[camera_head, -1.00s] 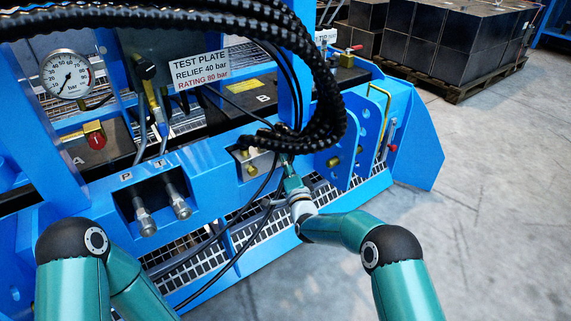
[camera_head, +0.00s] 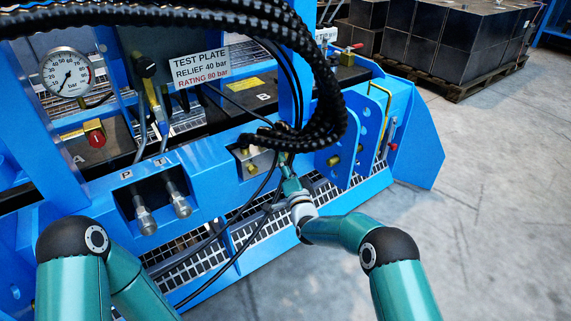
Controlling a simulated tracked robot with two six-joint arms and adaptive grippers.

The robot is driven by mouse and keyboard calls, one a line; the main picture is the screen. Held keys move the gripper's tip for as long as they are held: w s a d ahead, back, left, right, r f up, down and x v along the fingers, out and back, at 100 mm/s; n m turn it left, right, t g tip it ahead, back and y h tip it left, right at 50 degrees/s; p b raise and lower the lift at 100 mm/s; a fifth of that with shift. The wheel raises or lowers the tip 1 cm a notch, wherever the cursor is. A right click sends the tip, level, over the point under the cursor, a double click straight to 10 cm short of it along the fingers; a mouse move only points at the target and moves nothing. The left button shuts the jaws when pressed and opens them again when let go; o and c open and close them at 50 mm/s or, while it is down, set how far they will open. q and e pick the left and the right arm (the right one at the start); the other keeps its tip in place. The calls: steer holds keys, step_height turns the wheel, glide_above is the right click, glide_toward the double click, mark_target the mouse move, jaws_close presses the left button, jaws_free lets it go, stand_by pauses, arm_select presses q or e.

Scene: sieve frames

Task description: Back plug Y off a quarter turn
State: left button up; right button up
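A metal valve block (camera_head: 262,158) with brass fittings (camera_head: 251,168) sits in a recess of the blue frame, at the centre of the head view. No marking Y is readable, so I cannot tell which fitting is plug Y. My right gripper (camera_head: 288,176) reaches up to the right end of this block, below the black hoses. Its fingertips are small and partly hidden by hoses, so neither their opening nor any contact shows clearly. My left arm is at the lower left, with its gripper out of view.
Thick black hoses (camera_head: 325,125) arch over the block, and thin black lines hang beside my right gripper. Two hose couplings (camera_head: 145,217) marked P and T are at the left. A gauge (camera_head: 67,73), red knob (camera_head: 95,138) and test plate sign (camera_head: 200,68) stand behind. Floor (camera_head: 490,200) at right is clear.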

steer(key=shift+d+r, duration=0.15)
steer(key=shift+r, duration=0.05)
steer(key=v, duration=1.2)
steer(key=shift+f, duration=0.2)
